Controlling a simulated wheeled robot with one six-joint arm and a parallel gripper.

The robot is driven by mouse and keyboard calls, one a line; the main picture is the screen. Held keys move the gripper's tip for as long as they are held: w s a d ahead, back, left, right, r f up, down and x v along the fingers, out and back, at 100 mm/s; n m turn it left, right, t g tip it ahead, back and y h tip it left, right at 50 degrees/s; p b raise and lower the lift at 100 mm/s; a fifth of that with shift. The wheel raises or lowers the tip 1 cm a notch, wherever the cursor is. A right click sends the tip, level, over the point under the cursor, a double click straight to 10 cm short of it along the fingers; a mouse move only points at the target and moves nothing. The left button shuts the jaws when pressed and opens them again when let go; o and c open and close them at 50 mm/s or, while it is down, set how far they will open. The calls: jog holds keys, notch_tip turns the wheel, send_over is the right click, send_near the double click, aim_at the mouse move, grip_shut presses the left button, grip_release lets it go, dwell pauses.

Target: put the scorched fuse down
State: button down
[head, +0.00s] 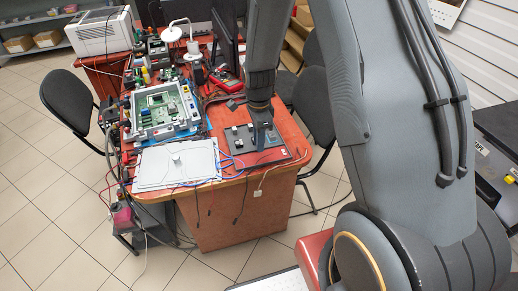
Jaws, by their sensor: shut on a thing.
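My gripper (263,138) points down at the front right of the red-brown workbench, over a dark flat panel (244,160). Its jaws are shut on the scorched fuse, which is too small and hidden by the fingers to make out. I cannot tell whether the fuse or fingertips touch the panel. Several small pale parts stand on the panel left of my gripper. A white flat tray or lid (150,176) lies to the left, with a small white knob-like piece (176,159) on it.
An open case with a green circuit board (163,107) lies behind the white tray. Cables and tools clutter the bench (228,222). Blue and dark wires run between tray and panel. Dark chairs (70,101) stand left and right. The tiled floor in front is mostly clear.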

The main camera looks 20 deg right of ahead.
jog(key=shift+f+p, duration=0.5)
jog(key=shift+f, duration=1.65)
jog(key=shift+f, duration=0.1)
jog(key=c, duration=1.6)
grip_release()
jog(key=shift+c, duration=0.2)
